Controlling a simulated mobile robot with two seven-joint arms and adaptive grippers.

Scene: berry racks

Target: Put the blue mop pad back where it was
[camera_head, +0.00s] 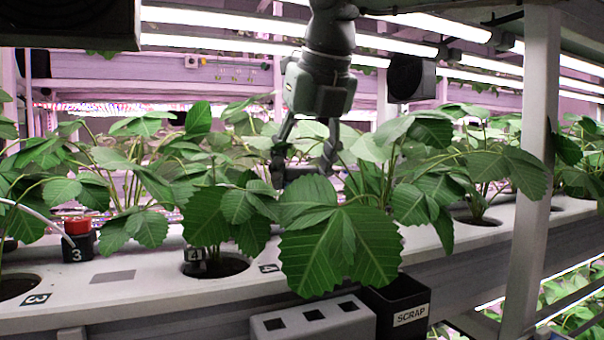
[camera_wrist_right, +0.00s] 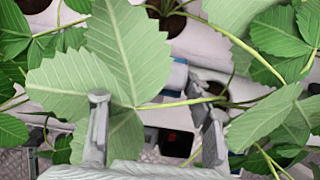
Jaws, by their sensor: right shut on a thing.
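My right gripper (camera_head: 305,172) hangs down from the top centre of the head view among the strawberry plants. Large leaves (camera_head: 338,235) cover the area below its fingers. In the right wrist view, the fingers of my right gripper (camera_wrist_right: 155,115) stand apart, with a leaf and a stem across them. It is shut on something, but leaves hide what. A small blue and pale patch (camera_wrist_right: 178,78) shows past the fingertips, behind the leaf; I cannot tell whether it is the mop pad or touches the gripper. No whole blue mop pad is visible. My left gripper is out of view.
A white planting channel (camera_head: 130,285) with several plants crosses the head view. A black SCRAP bin (camera_head: 400,308) and a grey box with square holes (camera_head: 310,322) stand at its front. A white post (camera_head: 532,160) rises at right. A red-topped pot (camera_head: 77,240) is at left.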

